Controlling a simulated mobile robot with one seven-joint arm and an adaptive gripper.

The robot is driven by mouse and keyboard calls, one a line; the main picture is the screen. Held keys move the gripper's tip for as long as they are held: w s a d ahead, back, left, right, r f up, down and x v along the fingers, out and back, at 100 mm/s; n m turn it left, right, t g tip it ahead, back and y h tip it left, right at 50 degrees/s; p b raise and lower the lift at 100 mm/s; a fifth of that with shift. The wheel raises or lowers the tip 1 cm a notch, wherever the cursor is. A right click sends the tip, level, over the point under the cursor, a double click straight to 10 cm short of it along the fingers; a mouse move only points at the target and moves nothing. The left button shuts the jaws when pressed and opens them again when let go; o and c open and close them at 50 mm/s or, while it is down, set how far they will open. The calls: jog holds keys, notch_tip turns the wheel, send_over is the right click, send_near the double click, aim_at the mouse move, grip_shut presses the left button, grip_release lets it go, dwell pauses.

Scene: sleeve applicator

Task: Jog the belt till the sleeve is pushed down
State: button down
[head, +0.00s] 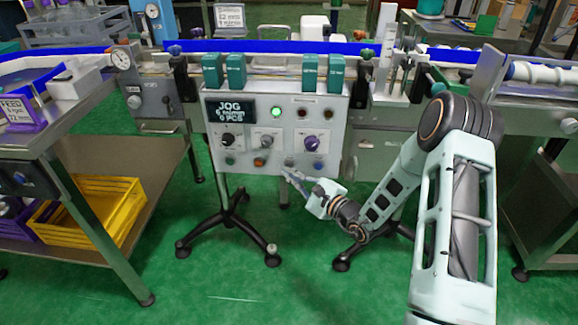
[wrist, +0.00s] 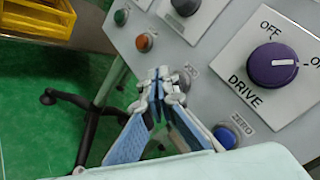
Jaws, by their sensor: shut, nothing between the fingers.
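The control panel (head: 270,128) stands in front of the line, its display (head: 235,112) reading JOG and 0 PCS. A green lamp (head: 276,113) is lit. The purple DRIVE knob (wrist: 285,65) has its mark toward ON; it also shows in the head view (head: 311,143). My gripper (wrist: 160,77) is shut and empty, its fingertips by a grey button (wrist: 184,82) whose label is partly hidden. I cannot tell whether they touch it. In the head view my gripper (head: 286,172) is at the panel's lower edge. The belt (head: 275,47) runs behind; I cannot make out the sleeve.
An orange-red button (wrist: 145,42) and a green button (wrist: 121,17) lie left of the grey one, and a blue ZERO button (wrist: 225,137) right. Several teal boxes (head: 236,71) top the panel. A steel table (head: 95,215) with yellow crate (head: 107,197) stands left.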

jog(key=shift+s, duration=0.15)
jog(key=shift+s, duration=2.5)
jog(key=shift+m+p, duration=0.3)
dwell(1.1)
jog(key=s+m+p, duration=0.1)
jog(key=m, duration=0.4)
jog(key=s+m+p, duration=0.1)
jog(key=m, duration=0.5)
jog(key=s+m+p, duration=0.1)
jog(key=m, duration=0.4)
jog(key=shift+s+a+f+m+h+p, duration=0.1)
jog(key=shift+s+a+m+h+p, duration=0.05)
jog(key=shift+s+m+h+p, duration=0.2)
jog(key=w+b, duration=0.2)
jog(key=w, duration=0.6)
jog(key=shift+w, duration=0.4)
jog(key=shift+w, duration=0.1)
dwell(0.6)
